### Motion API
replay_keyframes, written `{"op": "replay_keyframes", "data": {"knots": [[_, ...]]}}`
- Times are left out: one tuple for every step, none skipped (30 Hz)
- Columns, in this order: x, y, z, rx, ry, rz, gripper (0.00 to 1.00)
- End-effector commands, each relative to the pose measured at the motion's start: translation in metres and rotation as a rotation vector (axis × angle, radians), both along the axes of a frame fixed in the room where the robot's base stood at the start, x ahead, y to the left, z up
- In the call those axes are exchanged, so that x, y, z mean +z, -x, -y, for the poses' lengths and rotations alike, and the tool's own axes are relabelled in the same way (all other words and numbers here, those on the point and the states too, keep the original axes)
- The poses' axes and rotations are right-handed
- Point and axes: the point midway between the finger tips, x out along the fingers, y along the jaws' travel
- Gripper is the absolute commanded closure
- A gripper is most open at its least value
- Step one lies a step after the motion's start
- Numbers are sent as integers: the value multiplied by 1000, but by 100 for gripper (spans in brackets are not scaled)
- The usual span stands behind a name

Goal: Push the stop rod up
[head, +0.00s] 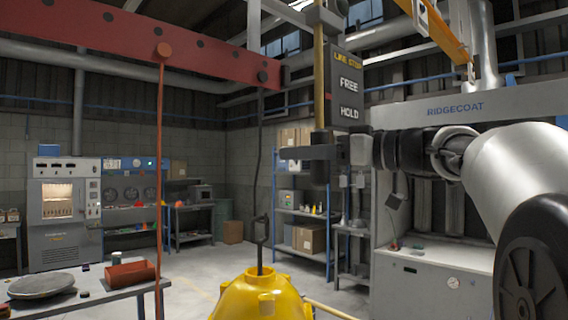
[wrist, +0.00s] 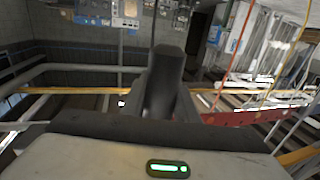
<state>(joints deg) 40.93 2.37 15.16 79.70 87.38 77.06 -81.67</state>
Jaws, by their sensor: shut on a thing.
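The stop rod (head: 318,65) is a yellow upright rod left of a dark sign reading LINE STOP, FREE and HOLD (head: 346,90). Its lower end is a dark grip (head: 320,172). My gripper (head: 308,152) reaches in from the right and is shut around the rod's lower part, below the HOLD label. An orange-red mark (head: 328,96) shows beside the rod near HOLD.
A red beam (head: 130,35) with a hanging red rod (head: 160,180) is at upper left. A grey RIDGECOAT cabinet (head: 450,115) stands behind my arm. Shelves (head: 300,212) stand behind.

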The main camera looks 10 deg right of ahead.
Motion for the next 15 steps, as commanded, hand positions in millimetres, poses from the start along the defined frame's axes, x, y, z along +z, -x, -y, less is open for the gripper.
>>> {"op": "replay_keyframes", "data": {"knots": [[10,0,-1,0,-1,7,100],[12,0,0,-1,-1,6,100],[13,0,0,-1,-1,6,100],[14,0,0,-1,-1,6,100],[14,0,0,-2,-2,5,100],[13,0,0,-2,-2,5,100],[13,0,0,-2,-2,5,100],[13,0,0,-2,-2,5,100],[13,0,0,-2,-2,5,100],[13,0,0,-2,-2,5,100],[13,0,0,-2,-2,5,71],[13,0,0,-2,-2,5,65],[13,0,0,-2,-2,5,60],[13,0,0,-2,-2,5,54],[13,0,0,-2,-1,5,54]]}}
